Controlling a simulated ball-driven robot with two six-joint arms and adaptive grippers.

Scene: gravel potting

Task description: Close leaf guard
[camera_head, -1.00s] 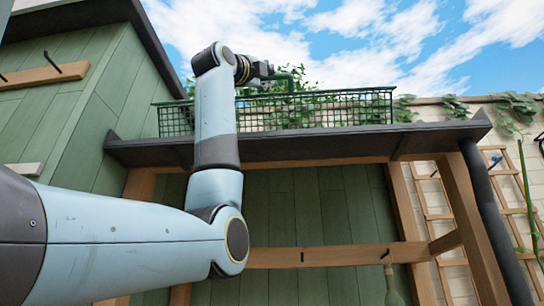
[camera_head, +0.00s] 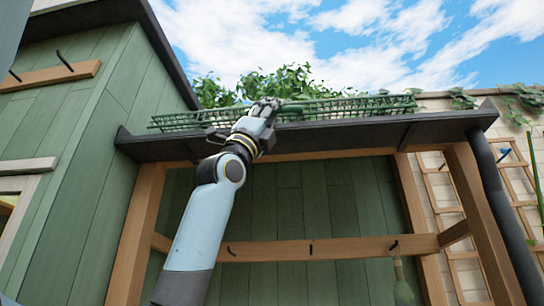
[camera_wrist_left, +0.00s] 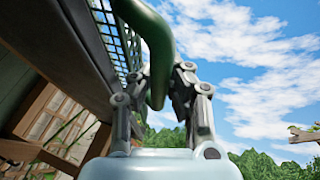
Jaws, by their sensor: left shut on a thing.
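The leaf guard (camera_head: 350,107) is a long green mesh panel along the dark gutter edge of the roof in the head view. It lies tilted low, close to the gutter. Its green handle (camera_wrist_left: 156,42) is a thick curved bar in the left wrist view, where the mesh (camera_wrist_left: 112,28) shows behind it. My left gripper (camera_head: 268,106) is at the guard's front side, left of its middle. In the wrist view its fingers (camera_wrist_left: 158,84) are shut on the handle. Whether the guard touches the gutter all along is hard to tell. My right gripper is in neither view.
The dark gutter (camera_head: 330,133) runs below the guard. Leafy plants (camera_head: 262,84) rise behind it. Wooden posts (camera_head: 132,230) and a hook rail (camera_head: 320,248) stand below, with a green wall (camera_head: 85,130) at left. A dark downpipe (camera_head: 500,225) is at right. Open sky lies above.

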